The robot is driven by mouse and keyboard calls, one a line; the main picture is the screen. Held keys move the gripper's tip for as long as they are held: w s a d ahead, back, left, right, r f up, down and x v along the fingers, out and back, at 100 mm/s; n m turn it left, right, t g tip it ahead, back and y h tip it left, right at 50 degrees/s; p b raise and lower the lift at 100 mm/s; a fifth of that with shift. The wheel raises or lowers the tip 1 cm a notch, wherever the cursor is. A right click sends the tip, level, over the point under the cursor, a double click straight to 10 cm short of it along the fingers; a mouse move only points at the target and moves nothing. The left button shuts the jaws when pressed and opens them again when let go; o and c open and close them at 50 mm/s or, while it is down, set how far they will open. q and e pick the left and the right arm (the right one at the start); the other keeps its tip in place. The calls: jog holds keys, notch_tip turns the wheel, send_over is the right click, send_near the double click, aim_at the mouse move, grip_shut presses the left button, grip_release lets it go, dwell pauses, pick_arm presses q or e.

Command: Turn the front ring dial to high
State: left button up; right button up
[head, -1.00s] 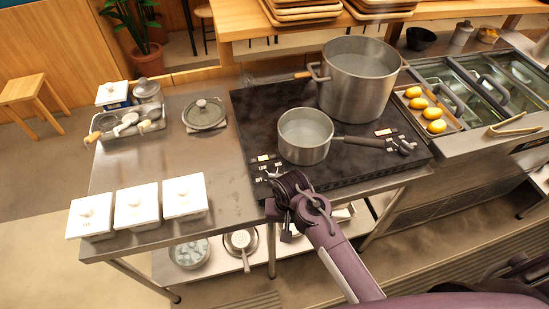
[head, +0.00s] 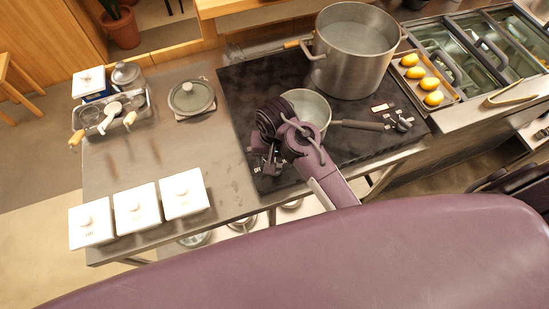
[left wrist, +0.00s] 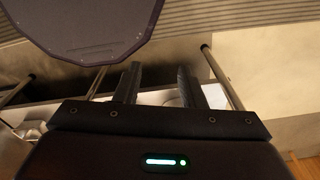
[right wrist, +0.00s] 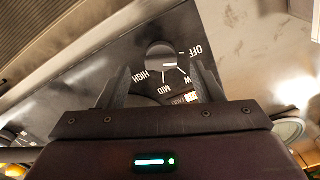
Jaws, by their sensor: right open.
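The black cooktop (head: 235,100) has dials along its front side. My right gripper (head: 262,165) is over its front left corner and hides the dial there. In the right wrist view, the round dark front dial (right wrist: 160,52) shows just beyond and between the fingertips, with HIGH, MID, a partly hidden label and OFF around it. My right gripper (right wrist: 160,70) is open, fingers on either side of the dial; contact cannot be told. My left gripper (left wrist: 158,68) is open and empty, away from the cooktop.
A small pot (head: 309,105) with a long handle stands close behind my right gripper, partly hidden. A large pot (head: 352,65) stands at the back. Another dial (head: 402,121) is at the cooktop's right. White lidded boxes (head: 137,210) stand on the counter's front left.

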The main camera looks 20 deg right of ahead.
jog(key=shift+w+f, duration=0.2)
jog(key=shift+f, duration=1.45)
jog(key=c, duration=1)
pick_arm(q)
jog(key=shift+w+r, duration=0.45)
jog(key=shift+w, duration=0.3)
